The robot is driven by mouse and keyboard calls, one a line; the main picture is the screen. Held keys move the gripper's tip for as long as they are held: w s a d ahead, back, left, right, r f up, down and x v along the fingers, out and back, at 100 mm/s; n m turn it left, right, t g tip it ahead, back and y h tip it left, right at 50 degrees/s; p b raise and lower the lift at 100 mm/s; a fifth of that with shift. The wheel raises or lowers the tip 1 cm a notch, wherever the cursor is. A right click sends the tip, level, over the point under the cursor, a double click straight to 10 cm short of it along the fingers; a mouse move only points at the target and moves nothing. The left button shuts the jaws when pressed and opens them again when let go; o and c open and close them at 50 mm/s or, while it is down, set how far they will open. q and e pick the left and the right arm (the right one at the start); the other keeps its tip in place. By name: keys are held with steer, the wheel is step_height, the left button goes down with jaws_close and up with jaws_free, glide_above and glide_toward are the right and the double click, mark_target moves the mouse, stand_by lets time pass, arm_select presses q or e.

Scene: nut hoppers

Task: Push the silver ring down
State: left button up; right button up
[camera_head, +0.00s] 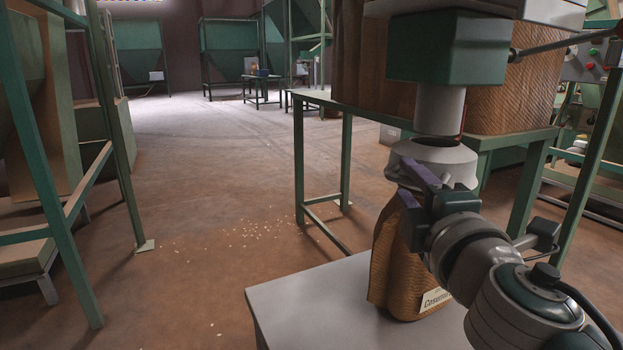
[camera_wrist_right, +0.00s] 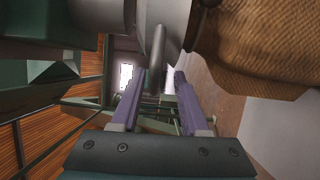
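The silver ring (camera_head: 432,158) sits around the lower end of the grey spout pipe (camera_head: 440,108), under the green hopper outlet (camera_head: 445,60). In the wrist view the ring (camera_wrist_right: 165,14) is at the top, with a grey handle rod (camera_wrist_right: 157,48) sticking out from it. My right gripper (camera_head: 407,181) is close against the ring's lower front side. Its two purple fingers stand apart in the wrist view (camera_wrist_right: 159,76), and the rod's end shows between their tips. I cannot tell whether they touch it. My left gripper is not in view.
A brown woven sack (camera_head: 388,262) with a white label stands below the ring, on a grey-topped table (camera_head: 300,300). Green frame legs (camera_head: 346,150) stand behind it. Open floor with scattered nuts (camera_head: 235,232) lies to the left.

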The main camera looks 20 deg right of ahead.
steer(key=b+v, duration=0.1)
steer(key=v, duration=0.9)
stand_by(0.3)
